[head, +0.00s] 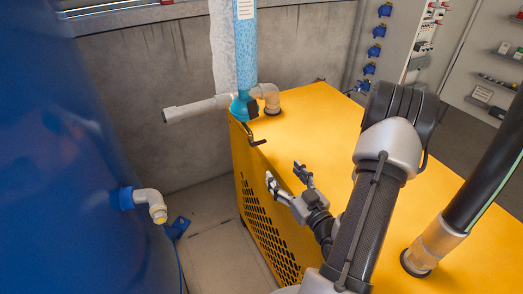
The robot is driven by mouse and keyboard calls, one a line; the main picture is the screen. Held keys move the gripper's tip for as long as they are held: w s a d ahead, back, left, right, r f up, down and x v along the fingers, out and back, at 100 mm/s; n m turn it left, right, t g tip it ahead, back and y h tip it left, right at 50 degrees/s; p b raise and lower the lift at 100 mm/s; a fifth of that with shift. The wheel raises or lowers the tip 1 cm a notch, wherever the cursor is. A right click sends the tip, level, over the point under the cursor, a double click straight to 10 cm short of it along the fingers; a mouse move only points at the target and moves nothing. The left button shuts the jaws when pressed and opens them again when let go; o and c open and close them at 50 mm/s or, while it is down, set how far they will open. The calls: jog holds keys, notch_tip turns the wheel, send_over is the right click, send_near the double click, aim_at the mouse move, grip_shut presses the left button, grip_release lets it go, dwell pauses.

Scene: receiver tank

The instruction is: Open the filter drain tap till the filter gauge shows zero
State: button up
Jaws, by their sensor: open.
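A light-blue filter column (245,45) with a darker teal lower end (241,104) stands at the far left corner of the yellow housing and runs out of the top of the picture. A small black lever (249,136), which looks like the drain tap, sits below it at the housing's edge. I cannot tell how far it is turned. My gripper (285,172) is open and empty. It is nearer to me than the lever, slightly to its right, apart from it, over the left edge of the housing. No filter gauge face shows in this view.
A grey pipe (196,108) sticks out left from the filter. A large blue tank (60,150) with a pale elbow fitting (150,198) fills the left. The yellow housing (310,120) lies under my arm. Bare floor (218,240) separates tank and housing.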

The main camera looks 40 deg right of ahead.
aim_at(260, 144)
jog(key=b+x, duration=0.1)
jog(key=x, duration=1.3)
jog(key=shift+w+b, duration=0.3)
jog(key=shift+b, duration=0.1)
jog(key=shift+c, duration=0.4)
jog(key=c, duration=1)
